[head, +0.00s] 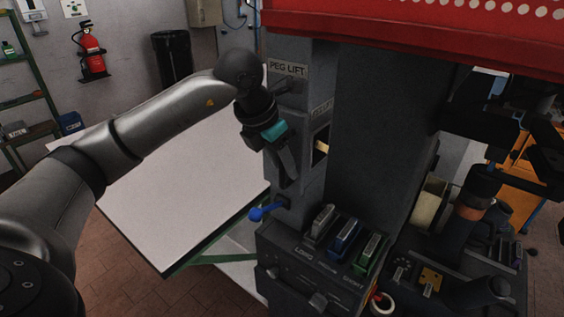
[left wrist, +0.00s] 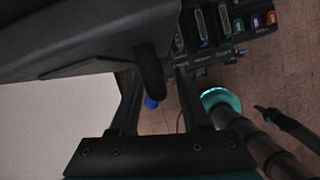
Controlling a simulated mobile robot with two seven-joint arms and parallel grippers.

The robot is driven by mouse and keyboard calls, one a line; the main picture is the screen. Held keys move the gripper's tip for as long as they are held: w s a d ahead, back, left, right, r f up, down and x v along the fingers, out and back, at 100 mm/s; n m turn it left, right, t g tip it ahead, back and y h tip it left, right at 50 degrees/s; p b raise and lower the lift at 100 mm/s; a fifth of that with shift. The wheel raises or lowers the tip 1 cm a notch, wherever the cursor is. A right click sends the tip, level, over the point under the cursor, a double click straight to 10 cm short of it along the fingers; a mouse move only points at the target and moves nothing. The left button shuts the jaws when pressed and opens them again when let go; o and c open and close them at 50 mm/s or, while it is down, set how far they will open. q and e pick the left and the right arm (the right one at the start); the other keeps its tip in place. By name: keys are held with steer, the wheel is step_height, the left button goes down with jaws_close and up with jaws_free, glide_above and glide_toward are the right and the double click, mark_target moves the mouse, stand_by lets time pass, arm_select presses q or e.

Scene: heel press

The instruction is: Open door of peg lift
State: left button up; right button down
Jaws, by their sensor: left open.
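The peg lift is a dark grey column with a "PEG LIFT" label (head: 288,68) in the middle of the head view. A small opening in its side shows something yellow (head: 321,147). My left gripper (head: 287,168) points downward in front of the column, below the label. In the left wrist view its two fingers (left wrist: 157,88) stand apart, open. A dark rounded bar (left wrist: 150,75), which looks like a handle, shows between them; I cannot tell whether they touch it. My left gripper and wrist hide part of the column's front. My right gripper is not clearly seen.
A blue lever (head: 268,212) sticks out below the gripper. A control box with grey, blue and green blocks (head: 344,238) stands at the lower middle. A white table (head: 180,185) lies to the left. A red perforated panel (head: 420,30) overhangs above.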

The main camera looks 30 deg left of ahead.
arm_select(q)
steer(key=shift+c, duration=0.3)
jaws_close()
stand_by(1.0)
